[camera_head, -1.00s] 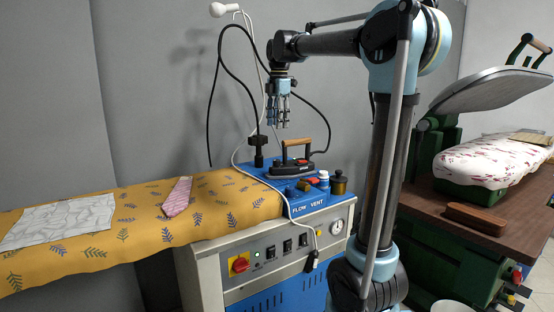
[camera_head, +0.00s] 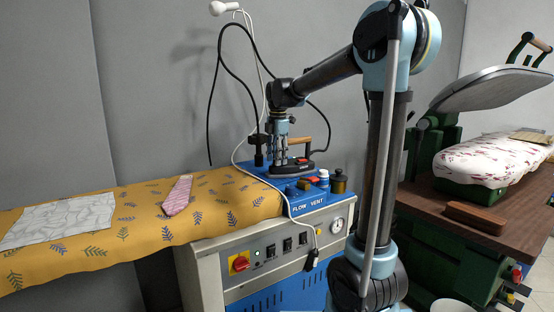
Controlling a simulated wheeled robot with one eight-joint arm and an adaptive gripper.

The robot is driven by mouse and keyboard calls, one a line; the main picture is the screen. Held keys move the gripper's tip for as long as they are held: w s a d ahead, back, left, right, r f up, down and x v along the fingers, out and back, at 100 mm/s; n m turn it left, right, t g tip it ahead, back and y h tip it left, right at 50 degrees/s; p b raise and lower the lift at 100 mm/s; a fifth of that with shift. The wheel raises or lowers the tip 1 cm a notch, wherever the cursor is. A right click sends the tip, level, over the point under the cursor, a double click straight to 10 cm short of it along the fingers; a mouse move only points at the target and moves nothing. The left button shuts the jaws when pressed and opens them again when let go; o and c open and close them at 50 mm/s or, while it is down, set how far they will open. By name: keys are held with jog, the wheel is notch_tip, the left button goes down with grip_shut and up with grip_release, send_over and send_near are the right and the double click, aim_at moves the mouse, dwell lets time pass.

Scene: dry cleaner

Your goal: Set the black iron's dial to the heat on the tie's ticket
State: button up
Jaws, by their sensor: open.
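The black iron (camera_head: 306,165) stands on the blue top of the pressing unit, its wooden handle (camera_head: 300,140) partly behind my gripper. A small red part shows on the iron near the gripper; I cannot make out a dial mark. My gripper (camera_head: 278,165) points down, open, in front of the left part of the iron in the picture. I cannot tell whether it touches the iron. The pink tie (camera_head: 178,196) lies on the yellow patterned board (camera_head: 110,222). I cannot make out a ticket or its writing.
A white patterned cloth (camera_head: 60,221) lies left on the board. A green press (camera_head: 470,190) and a wooden block (camera_head: 476,218) are at right.

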jog(key=shift+f, duration=0.15)
jog(key=shift+c, duration=0.6)
grip_shut()
jog(key=shift+m, duration=0.8)
jog(key=shift+o, duration=0.6)
grip_release()
